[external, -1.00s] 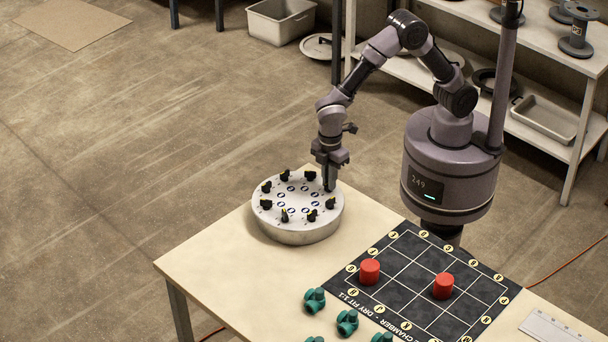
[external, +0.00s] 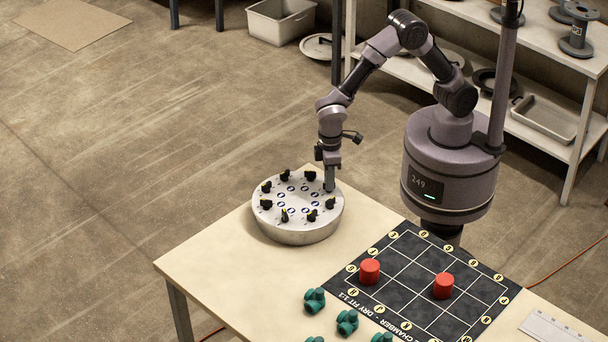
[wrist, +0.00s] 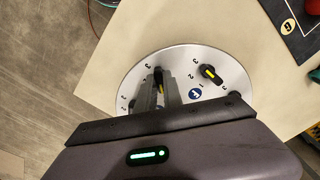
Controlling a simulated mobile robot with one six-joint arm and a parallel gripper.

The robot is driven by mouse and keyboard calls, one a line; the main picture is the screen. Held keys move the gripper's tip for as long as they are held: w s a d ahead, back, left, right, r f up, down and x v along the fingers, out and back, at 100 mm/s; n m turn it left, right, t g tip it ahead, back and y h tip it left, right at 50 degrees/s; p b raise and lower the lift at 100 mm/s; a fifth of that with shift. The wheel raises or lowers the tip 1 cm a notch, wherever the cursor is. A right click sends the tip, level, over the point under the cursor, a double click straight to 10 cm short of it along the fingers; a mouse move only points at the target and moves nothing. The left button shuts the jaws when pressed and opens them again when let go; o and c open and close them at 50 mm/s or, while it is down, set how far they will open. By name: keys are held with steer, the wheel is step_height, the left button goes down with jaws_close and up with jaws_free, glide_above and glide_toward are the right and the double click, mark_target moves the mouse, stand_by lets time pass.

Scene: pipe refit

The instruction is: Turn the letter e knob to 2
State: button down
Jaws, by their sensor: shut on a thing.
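A round light-grey drum (external: 297,232) stands on the table with several black knobs around the rim of its top and blue letter discs inside them. My gripper (external: 329,187) points down at the drum's back right edge, shut on a black knob (wrist: 159,76). In the wrist view, my gripper's fingers (wrist: 163,92) are around this knob and hide much of it and its letter. A neighbouring black knob with a yellow pointer line (wrist: 211,74) is free, beside a blue disc (wrist: 195,93). I cannot read which disc is letter e.
A dark grid mat (external: 402,268) with two red cylinders (external: 443,286) lies right of the drum. Several green pipe fittings (external: 347,322) stand at the table's front. Bare tabletop (external: 235,285) surrounds the drum's front left. Shelves (external: 530,128) stand behind my arm.

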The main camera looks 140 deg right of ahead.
steer(key=m, duration=0.4)
steer(key=shift+m, duration=0.3)
steer(key=m+b, duration=0.1)
steer(key=m, duration=0.2)
steer(key=shift+m, duration=0.3)
steer(key=m+b, duration=0.1)
steer(key=m, duration=0.3)
steer(key=shift+m+b, duration=0.5)
steer(key=shift+m, duration=1.6)
steer(key=c, duration=1.5)
jaws_free()
steer(key=shift+r, duration=0.1)
